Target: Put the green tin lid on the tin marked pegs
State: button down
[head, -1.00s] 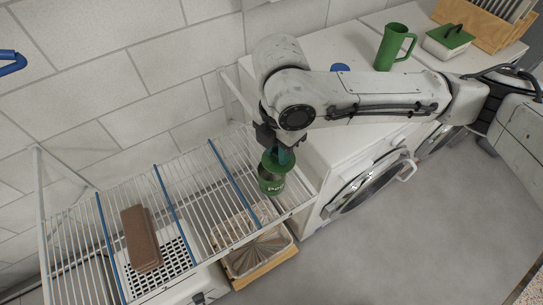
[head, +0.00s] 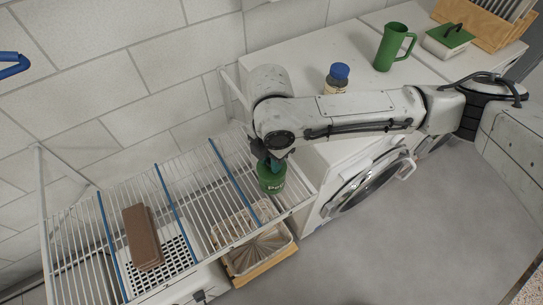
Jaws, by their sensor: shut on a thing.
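The green tin marked pegs (head: 271,182) stands upright on the right part of the white wire rack, its lettering partly readable. My gripper (head: 273,163) is directly above it, pointing down, with its fingers at the tin's top. It is shut on the green tin lid (head: 267,169), of which only a little green shows under the fingers. The lid is at the tin's mouth and no gap shows between them. I cannot tell whether it is fully seated, as my wrist and fingers hide most of it.
The wire rack (head: 82,237) has blue dividing bars and carries a brown block (head: 142,238). A blue-capped jar (head: 336,79), a green jug (head: 391,47) and a green-lidded white box (head: 447,41) stand on the white machine tops behind my arm. A basket (head: 262,266) sits below the rack.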

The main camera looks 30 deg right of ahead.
jog(key=shift+f, duration=0.3)
jog(key=c, duration=0.9)
grip_release()
jog(key=shift+r, duration=0.1)
notch_tip(320, 180, up, 13)
jog(key=shift+w+f, duration=0.1)
jog(key=shift+w, duration=0.05)
